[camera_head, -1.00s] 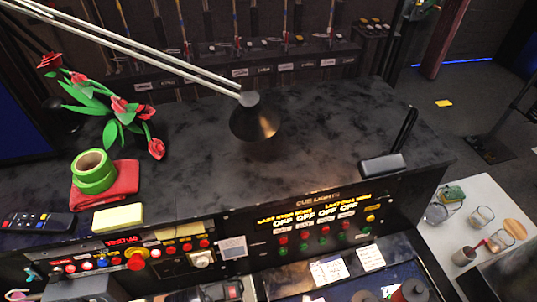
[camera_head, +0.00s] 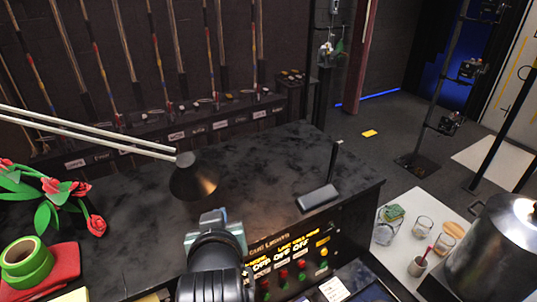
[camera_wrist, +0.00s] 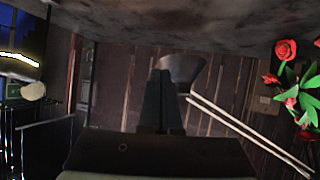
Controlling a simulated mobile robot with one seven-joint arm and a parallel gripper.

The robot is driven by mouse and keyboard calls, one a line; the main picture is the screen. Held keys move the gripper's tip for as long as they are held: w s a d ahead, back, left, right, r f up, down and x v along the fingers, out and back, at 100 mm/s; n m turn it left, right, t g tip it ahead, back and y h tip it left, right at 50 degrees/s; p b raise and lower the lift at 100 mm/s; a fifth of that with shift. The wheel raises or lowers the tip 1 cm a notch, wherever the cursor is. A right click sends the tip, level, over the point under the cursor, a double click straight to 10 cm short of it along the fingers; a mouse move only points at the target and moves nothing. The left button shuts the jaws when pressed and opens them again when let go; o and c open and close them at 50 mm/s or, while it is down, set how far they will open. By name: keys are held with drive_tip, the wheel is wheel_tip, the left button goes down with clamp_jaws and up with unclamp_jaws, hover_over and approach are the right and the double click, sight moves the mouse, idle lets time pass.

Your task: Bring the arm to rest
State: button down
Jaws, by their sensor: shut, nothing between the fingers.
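My gripper (camera_head: 212,218) stands up at the lower middle of the head view, in front of the cue-light panel (camera_head: 290,255) and the black desk top (camera_head: 270,180). In the wrist view my gripper (camera_wrist: 161,98) shows as two dark fingers side by side, closed together with nothing seen between them. It covers the left part of the cue-light panel and its lit lettering in the head view. The red and green buttons (camera_head: 292,280) to its right are in sight. The gripper appears apart from the panel and the desk.
Red roses (camera_head: 60,190) and green tape (camera_head: 27,262) are at the left. A black device with an antenna (camera_head: 318,197) stands on the desk's right end. Glasses are on a white table (camera_head: 400,262) at the right.

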drive_tip(key=d+r+m+t+h, duration=0.1)
drive_tip(key=d+r+m+t, duration=0.1)
drive_tip(key=d+r, duration=0.45)
drive_tip(key=d+r+m+t+h, duration=0.1)
drive_tip(key=d+r+t+h, duration=0.2)
drive_tip(key=r, duration=0.6)
drive_tip(key=s+r+t+y+b, duration=0.1)
drive_tip(key=s+r+t+b, duration=0.8)
drive_tip(key=b, duration=0.7)
drive_tip(key=s+t, duration=0.1)
drive_tip(key=s, duration=0.2)
drive_tip(key=shift+s+d+b, duration=0.35)
drive_tip(key=shift+s, duration=0.05)
drive_tip(key=shift+r, duration=0.1)
